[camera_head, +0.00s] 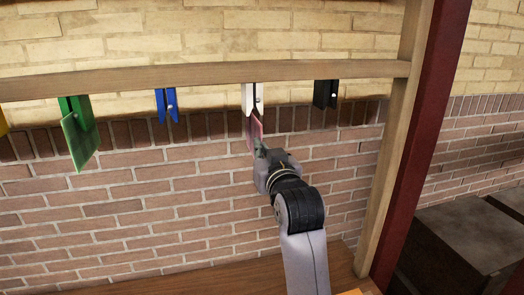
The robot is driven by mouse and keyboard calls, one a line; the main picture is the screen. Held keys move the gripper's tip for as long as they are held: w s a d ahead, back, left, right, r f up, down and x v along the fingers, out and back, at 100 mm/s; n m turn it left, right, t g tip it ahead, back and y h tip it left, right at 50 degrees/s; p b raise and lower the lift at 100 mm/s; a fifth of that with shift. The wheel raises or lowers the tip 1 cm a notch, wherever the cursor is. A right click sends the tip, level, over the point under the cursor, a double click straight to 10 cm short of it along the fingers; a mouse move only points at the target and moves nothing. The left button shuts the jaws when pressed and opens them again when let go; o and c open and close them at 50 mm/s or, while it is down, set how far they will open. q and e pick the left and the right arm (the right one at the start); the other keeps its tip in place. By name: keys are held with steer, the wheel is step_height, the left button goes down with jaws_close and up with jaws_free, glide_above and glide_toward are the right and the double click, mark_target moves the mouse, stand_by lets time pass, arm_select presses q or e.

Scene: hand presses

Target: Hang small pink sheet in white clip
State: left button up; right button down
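The small pink sheet (254,131) stands upright just under the white clip (252,98), which hangs from the wooden rail. The sheet's top edge meets or overlaps the clip's lower end; I cannot tell whether the clip grips it. My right gripper (262,153) is at the sheet's lower end, its arm reaching up from below. Its fingertips are small and partly hidden, but they appear closed on the sheet's lower edge. My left gripper is not in view.
The wooden rail (200,77) also carries a blue clip (166,104), a black clip (326,94) and a green clip (75,106) with a green sheet (80,138). A wooden post (392,150) stands at right. A brick wall is behind.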

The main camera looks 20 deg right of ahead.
steer(key=shift+r, duration=0.25)
steer(key=shift+r, duration=0.85)
steer(key=shift+r, duration=0.25)
steer(key=shift+r, duration=0.85)
steer(key=c, duration=1.7)
jaws_free()
steer(key=shift+o, duration=1.1)
